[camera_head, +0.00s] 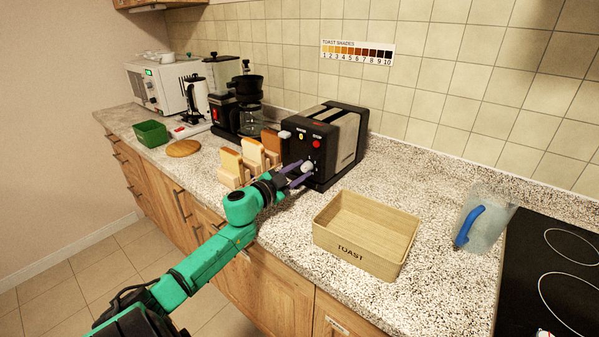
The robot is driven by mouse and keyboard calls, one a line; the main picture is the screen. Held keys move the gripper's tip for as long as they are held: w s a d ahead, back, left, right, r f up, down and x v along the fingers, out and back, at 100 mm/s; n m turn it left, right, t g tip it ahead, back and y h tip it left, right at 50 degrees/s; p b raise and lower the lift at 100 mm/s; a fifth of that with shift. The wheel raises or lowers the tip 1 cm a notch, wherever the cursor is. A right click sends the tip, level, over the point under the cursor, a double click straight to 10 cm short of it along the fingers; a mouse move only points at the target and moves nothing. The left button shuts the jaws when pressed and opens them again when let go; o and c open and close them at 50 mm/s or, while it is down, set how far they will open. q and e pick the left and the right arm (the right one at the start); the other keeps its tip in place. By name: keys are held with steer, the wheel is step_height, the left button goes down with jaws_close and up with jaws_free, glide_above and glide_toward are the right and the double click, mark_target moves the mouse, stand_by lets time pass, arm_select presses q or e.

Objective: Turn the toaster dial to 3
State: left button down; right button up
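The black and silver toaster (346,136) stands on the counter against the tiled wall. Its dark front panel carries a red button, a small yellowish button and a pale round dial (308,167) low down. A pale lever (285,134) sticks out at the panel's upper left. My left gripper (305,169) is at the dial, its two purple fingers apart with the dial at their tips. I cannot tell whether they press on it. The dial's pointer and numbers are too small or hidden to read. My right gripper is not in view.
Bread slices (252,155) stand in a rack left of my gripper. A wooden TOAST box (367,232) lies to the right. Further right are a clear jug (485,222) and black hob (548,270). A coffee maker (237,105) stands behind left. A TOAST SHADES chart (357,52) hangs on the wall.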

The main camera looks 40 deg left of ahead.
arm_select(q)
steer(key=shift+m, duration=0.4)
steer(key=m, duration=0.3)
steer(key=shift+d+m, duration=0.1)
steer(key=shift+m, duration=0.2)
steer(key=m, duration=0.5)
steer(key=shift+f, duration=0.1)
steer(key=shift+m+g, duration=0.3)
steer(key=c, duration=0.5)
jaws_free()
steer(key=shift+c, duration=0.2)
